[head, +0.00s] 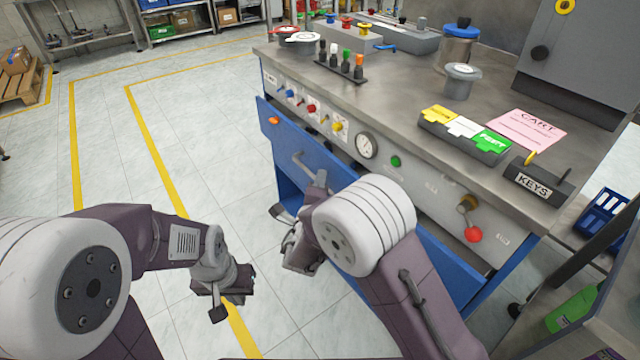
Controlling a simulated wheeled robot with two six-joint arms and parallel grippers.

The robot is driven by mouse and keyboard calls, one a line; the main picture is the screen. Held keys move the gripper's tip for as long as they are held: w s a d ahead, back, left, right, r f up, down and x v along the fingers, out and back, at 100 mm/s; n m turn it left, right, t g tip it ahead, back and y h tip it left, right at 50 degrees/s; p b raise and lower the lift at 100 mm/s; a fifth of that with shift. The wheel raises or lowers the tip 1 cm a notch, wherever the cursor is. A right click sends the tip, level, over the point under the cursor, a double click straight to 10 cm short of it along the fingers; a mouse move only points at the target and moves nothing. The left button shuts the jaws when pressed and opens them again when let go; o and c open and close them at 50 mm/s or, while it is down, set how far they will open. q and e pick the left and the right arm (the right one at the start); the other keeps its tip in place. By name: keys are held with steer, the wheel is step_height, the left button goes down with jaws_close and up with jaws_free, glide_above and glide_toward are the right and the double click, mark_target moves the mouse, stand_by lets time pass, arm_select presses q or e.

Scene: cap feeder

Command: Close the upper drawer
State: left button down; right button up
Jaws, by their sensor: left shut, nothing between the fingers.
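The upper drawer (277,124) has a blue front under the grey control panel of the workbench. Its front stands out from the cabinet at the left end, so it looks partly open; my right arm hides its middle. Its grey bar handle (304,164) shows left of my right arm. My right gripper (300,198) is just below the handle, in front of the drawer, with its fingers apart. I cannot tell whether it touches the drawer. My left gripper (218,312) is shut and empty, low over the floor, left of and apart from the drawer.
A red knob (473,234) sticks out of the panel. The tiled floor (215,140) on the left is clear.

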jaws_close()
stand_by(1.3)
